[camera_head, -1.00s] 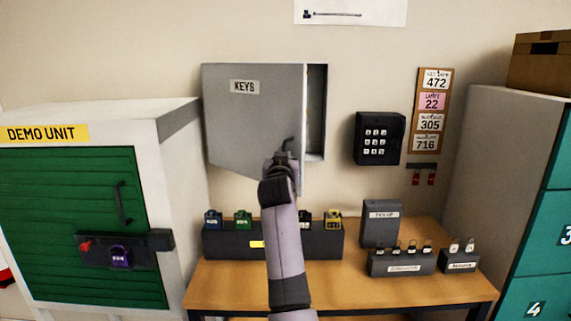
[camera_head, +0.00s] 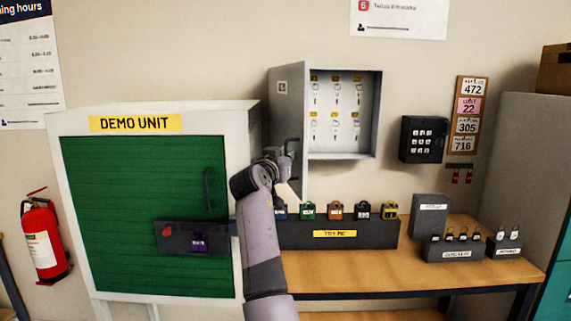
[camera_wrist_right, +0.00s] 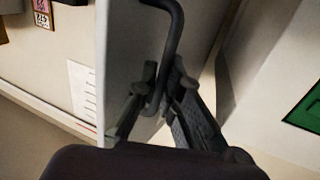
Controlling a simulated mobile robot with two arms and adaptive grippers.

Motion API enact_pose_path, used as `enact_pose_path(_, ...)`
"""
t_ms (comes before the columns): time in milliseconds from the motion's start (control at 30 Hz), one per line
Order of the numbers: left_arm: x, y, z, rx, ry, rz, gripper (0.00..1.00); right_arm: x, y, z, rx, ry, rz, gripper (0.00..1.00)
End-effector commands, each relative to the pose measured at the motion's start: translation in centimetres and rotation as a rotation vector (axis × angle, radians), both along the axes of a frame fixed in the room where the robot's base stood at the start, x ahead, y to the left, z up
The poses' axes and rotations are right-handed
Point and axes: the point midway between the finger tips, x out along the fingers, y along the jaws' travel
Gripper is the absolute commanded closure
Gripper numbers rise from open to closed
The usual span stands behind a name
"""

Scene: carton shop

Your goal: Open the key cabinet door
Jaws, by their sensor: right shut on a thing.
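The grey key cabinet (camera_head: 367,110) hangs on the wall, and its inside shows several keys on hooks in rows under yellow tags. Its door (camera_head: 287,95) is swung wide out to the left, seen at a steep angle, with the KEYS label on its outer face. My right gripper (camera_head: 284,156) is at the door's outer face near the free edge. In the right wrist view the right gripper (camera_wrist_right: 158,100) is shut around the dark bar handle (camera_wrist_right: 174,30) on the door (camera_wrist_right: 125,60). My left gripper is not in view.
The DEMO UNIT (camera_head: 130,200) with a green shutter stands close left of the door. Below is a wooden table (camera_head: 400,275) with a padlock stand (camera_head: 290,235) and small boxes. A keypad (camera_head: 422,139) is right of the cabinet. A fire extinguisher (camera_head: 44,240) is far left.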

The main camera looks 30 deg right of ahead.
Motion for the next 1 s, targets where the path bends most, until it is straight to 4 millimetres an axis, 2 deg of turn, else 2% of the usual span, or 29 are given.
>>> enact_pose_path(500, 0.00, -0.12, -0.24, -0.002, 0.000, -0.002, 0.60, 0.06, -0.07, 0.26, -0.004, -0.001, -0.017, 1.00)
enact_pose_path(533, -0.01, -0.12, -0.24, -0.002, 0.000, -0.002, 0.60, 0.06, -0.07, 0.27, -0.004, -0.001, -0.017, 0.92)
enact_pose_path(800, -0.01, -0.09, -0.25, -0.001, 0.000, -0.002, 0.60, 0.06, -0.06, 0.17, -0.003, -0.001, -0.016, 0.74)
enact_pose_path(1000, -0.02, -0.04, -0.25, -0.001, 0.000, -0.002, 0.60, 0.07, -0.06, 0.13, -0.001, -0.001, -0.016, 0.72)
